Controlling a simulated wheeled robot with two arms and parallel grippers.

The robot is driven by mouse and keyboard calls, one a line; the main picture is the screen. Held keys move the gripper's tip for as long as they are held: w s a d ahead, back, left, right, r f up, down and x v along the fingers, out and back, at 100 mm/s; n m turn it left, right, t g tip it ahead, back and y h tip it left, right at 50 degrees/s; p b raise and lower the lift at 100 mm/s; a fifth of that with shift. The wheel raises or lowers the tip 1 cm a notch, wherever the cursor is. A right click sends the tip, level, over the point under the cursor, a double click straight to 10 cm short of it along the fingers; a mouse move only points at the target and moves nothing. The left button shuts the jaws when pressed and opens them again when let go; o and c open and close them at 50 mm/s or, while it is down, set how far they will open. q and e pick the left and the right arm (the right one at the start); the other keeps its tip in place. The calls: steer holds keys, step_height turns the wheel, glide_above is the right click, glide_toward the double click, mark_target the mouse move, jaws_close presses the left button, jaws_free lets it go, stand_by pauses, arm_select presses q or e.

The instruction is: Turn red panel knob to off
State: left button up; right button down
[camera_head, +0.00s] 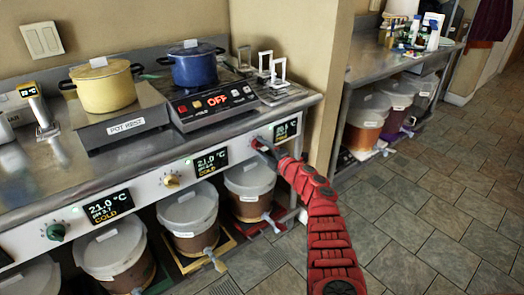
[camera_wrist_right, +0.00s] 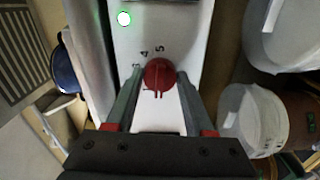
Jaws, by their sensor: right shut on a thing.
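The red knob (camera_wrist_right: 158,76) sits on the white panel (camera_wrist_right: 172,22), with the numbers 4 and 5 printed above it in the right wrist view. My right gripper (camera_wrist_right: 159,84) has one finger on each side of the knob and is shut on it. In the head view my red right arm reaches up to the panel, and my right gripper (camera_head: 262,145) is at the panel's right part. My left gripper is not in view.
A green knob (camera_head: 56,231) and a yellow knob (camera_head: 172,181) are on the same panel further left. Lidded buckets (camera_head: 250,181) stand below. A yellow pot (camera_head: 104,88) and a blue pot (camera_head: 194,66) stand on the counter. Open tiled floor (camera_head: 430,215) lies to the right.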

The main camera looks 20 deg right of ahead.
steer(key=shift+n, duration=0.6)
steer(key=shift+c, duration=1.4)
jaws_free()
steer(key=p+v, duration=0.3)
steer(key=v, duration=1.4)
steer(key=shift+s+p, duration=0.2)
steer(key=shift+p, duration=0.15)
steer(key=shift+d, duration=0.1)
